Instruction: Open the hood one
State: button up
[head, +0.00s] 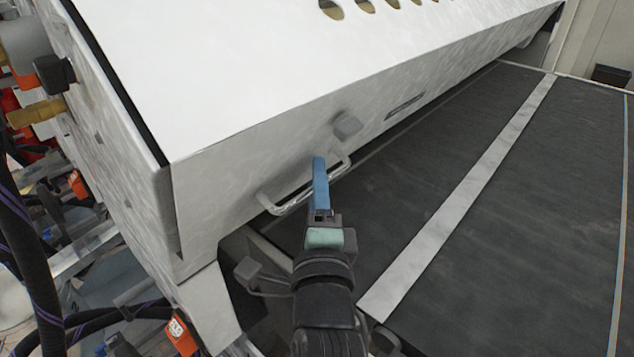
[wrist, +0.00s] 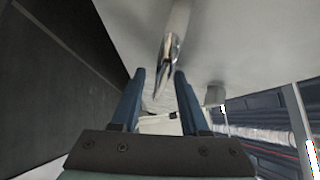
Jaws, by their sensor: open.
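The hood (head: 240,105) is a large white metal cover with a row of round holes near its top. It looks closed over the machine. A shiny bar handle (head: 283,207) is fixed to its lower front face; it also shows in the wrist view (wrist: 174,40), ahead of the fingers. My gripper (head: 319,165) has blue fingers and is at the handle's right half in the head view, hiding part of the bar. In the wrist view my gripper (wrist: 160,75) is open, with the handle lined up between the fingertips. Whether they touch is unclear.
A dark conveyor belt (head: 550,200) with a pale stripe (head: 460,200) lies below and to the right of the hood. A small grey block (head: 347,125) sits on the hood face above the handle. Cables and fittings (head: 40,250) crowd the left side.

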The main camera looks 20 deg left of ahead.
grip_shut()
dwell(1.4)
